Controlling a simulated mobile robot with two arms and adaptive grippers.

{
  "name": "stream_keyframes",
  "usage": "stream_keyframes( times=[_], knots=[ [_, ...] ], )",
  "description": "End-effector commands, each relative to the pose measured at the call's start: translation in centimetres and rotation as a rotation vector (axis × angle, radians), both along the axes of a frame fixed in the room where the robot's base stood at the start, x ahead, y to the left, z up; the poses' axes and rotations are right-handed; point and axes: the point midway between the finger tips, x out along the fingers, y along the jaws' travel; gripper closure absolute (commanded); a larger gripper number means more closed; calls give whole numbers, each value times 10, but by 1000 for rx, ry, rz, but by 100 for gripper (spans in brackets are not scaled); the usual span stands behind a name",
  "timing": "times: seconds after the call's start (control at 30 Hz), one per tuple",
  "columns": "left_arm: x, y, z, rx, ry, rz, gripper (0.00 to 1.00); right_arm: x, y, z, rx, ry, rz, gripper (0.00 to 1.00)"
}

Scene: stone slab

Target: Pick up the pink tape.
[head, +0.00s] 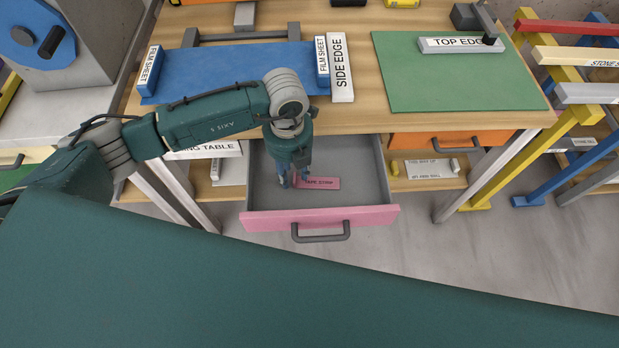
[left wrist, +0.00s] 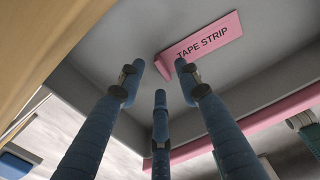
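The pink tape is a flat strip labelled "TAPE STRIP" (head: 320,183) lying on the floor of an open drawer (head: 356,171). It also shows in the left wrist view (left wrist: 222,38), with a short raised pink end at its left. My left gripper (head: 289,182) points down into the drawer at the strip's left end and hides part of it in the head view. In the left wrist view, the three blue fingers (left wrist: 158,80) are spread apart, with the raised end just beyond them. Nothing is visibly held between them. My right gripper is not in view.
The drawer has grey walls and a pink front with a dark handle (head: 321,232). The wooden table edge is just above it. On the table lie a blue sheet (head: 245,62) and a green mat (head: 440,85). Coloured racks (head: 575,115) stand at the right.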

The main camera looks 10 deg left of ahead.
Motion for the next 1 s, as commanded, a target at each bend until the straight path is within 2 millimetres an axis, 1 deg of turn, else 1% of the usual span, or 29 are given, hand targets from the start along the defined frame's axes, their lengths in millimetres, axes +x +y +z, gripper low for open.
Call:
stream_keyframes(
  times=[0.03, 0.1, 0.2, 0.37, 0.4, 0.47, 0.5, 0.57, 1.0],
  knots=[
    [0, -1, -6, 0, 2, 0, 66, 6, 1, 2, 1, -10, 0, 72],
    [0, -1, -12, 0, 0, -1, 66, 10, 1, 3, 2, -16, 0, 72],
    [0, -1, -16, -1, -1, -1, 66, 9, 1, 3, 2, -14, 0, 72],
    [0, -1, -16, -1, -1, -1, 66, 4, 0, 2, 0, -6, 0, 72],
    [0, -1, -16, -1, -1, -1, 70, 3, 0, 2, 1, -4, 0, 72],
    [0, -1, -16, -1, -1, -1, 82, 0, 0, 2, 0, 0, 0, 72],
    [0, -1, -16, -1, -1, -1, 90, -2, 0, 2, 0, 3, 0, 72],
    [0, -1, -16, -1, -1, -1, 100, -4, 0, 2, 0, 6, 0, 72],
    [1, -1, -14, -2, -2, -1, 100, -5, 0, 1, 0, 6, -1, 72]
  ],
)
